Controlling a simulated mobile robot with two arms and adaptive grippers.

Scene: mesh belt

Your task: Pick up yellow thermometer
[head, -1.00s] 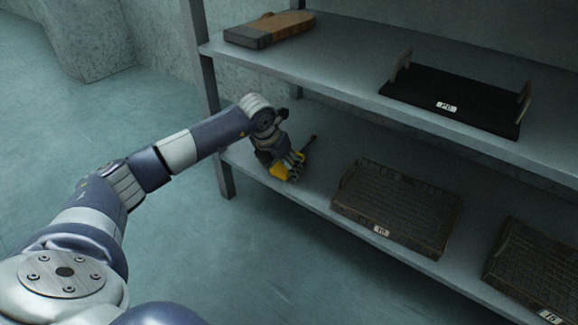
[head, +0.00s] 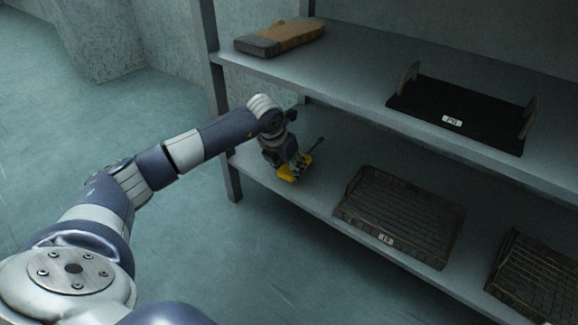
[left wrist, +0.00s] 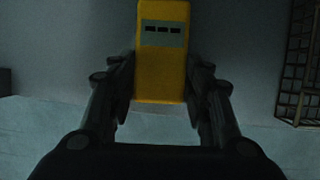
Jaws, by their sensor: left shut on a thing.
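The yellow thermometer (head: 288,174) is at the left end of the lower shelf, with a thin dark probe pointing back to the right. In the left wrist view the thermometer (left wrist: 162,80) shows its yellow body and a grey display with dark dashes, between the two fingers. My left gripper (head: 296,168) is shut on it, and its fingers (left wrist: 161,95) lie along both sides of the body. I cannot tell whether the thermometer touches the shelf. My right gripper is not in view.
The lower shelf (head: 322,190) holds a wire basket (head: 400,215) right of the gripper and another basket (head: 535,275) farther right. The upper shelf (head: 350,75) above holds a brown and grey object (head: 280,38) and a black tray (head: 455,110).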

